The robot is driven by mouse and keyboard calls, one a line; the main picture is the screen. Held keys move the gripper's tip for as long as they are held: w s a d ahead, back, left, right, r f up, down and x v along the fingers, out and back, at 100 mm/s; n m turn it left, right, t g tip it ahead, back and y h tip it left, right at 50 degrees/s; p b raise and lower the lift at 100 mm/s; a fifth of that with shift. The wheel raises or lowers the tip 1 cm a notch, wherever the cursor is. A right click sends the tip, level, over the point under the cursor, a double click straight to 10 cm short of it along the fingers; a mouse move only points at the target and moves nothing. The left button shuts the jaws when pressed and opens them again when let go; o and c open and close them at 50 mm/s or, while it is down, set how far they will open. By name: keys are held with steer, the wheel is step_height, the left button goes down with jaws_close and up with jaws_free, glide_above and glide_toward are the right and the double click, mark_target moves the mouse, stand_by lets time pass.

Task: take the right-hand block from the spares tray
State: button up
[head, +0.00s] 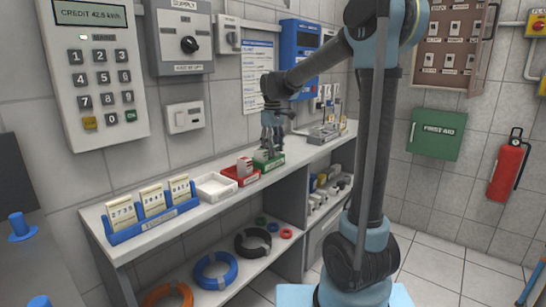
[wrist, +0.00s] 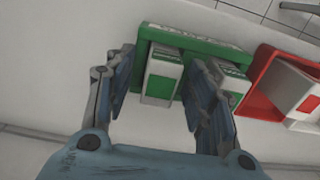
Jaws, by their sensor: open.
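A green tray (wrist: 205,47) with a label I cannot read holds two white-and-green blocks, seen in the wrist view. One block (wrist: 161,76) lies at the left of that view, the other block (wrist: 232,77) at the right, partly behind a finger. My gripper (wrist: 160,68) is open, its fingers on either side of the left one in this view. I see no clear contact; the height gap is hard to tell. In the head view my gripper (head: 270,140) points down over the green tray (head: 268,162) and hides most of its contents.
A red tray (head: 241,178) with a white-and-red block (wrist: 295,90) stands beside the green tray. Further left are an empty white tray (head: 215,187) and a blue card rack (head: 150,226). A grey metal holder (head: 325,135) stands on the shelf to the right.

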jaws_close()
